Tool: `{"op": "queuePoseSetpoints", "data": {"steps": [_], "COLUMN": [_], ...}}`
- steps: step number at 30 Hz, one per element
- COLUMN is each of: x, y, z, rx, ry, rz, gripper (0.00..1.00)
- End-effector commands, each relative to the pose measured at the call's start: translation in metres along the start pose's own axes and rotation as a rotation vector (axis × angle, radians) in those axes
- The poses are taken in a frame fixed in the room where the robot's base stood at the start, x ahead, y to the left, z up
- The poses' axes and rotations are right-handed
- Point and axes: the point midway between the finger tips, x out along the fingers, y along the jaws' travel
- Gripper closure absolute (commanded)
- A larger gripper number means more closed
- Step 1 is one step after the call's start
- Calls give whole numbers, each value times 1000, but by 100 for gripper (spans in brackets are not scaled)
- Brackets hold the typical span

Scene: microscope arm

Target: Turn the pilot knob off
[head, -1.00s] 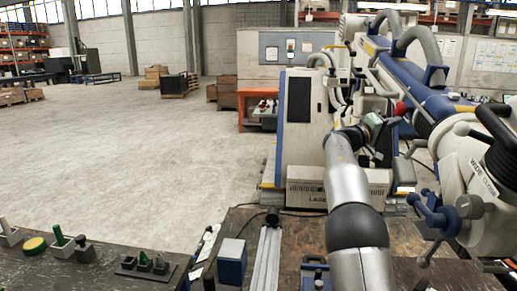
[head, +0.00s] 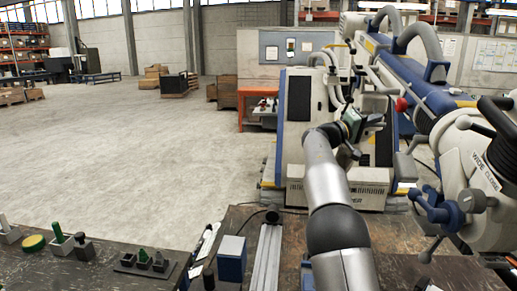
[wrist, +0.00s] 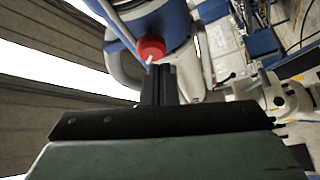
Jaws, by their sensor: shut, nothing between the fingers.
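A red knob (head: 402,104), which looks like the pilot knob, sits on the blue and white microscope arm (head: 428,103). In the wrist view the red knob (wrist: 150,48) shows a white mark on its lower edge. My gripper (head: 378,121) is left of and slightly below the knob in the head view. In the wrist view my gripper (wrist: 160,72) is shut and empty, with its fingertips just below the knob's edge. The fingers seem very close to the knob, but I cannot tell whether they touch it.
A white handle assembly with a blue lever (head: 440,208) stands at the right. A white cabinet (head: 305,125) stands behind my arm. The dark workbench (head: 390,235) holds a blue box (head: 232,258). The floor at the left is open.

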Motion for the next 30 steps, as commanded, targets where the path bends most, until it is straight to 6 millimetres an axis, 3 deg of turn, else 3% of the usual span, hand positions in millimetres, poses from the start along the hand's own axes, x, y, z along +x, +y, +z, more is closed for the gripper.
{"op": "queuePoseSetpoints", "data": {"steps": [7,15,20,30], "x": [0,-5,-6,27], "y": [1,26,28,27], "z": [0,-10,-8,11], "rx": [0,-2,-1,-2], "ry": [-1,1,2,0], "rz": [0,-2,-2,-1], "gripper": [100,100,100,100]}}
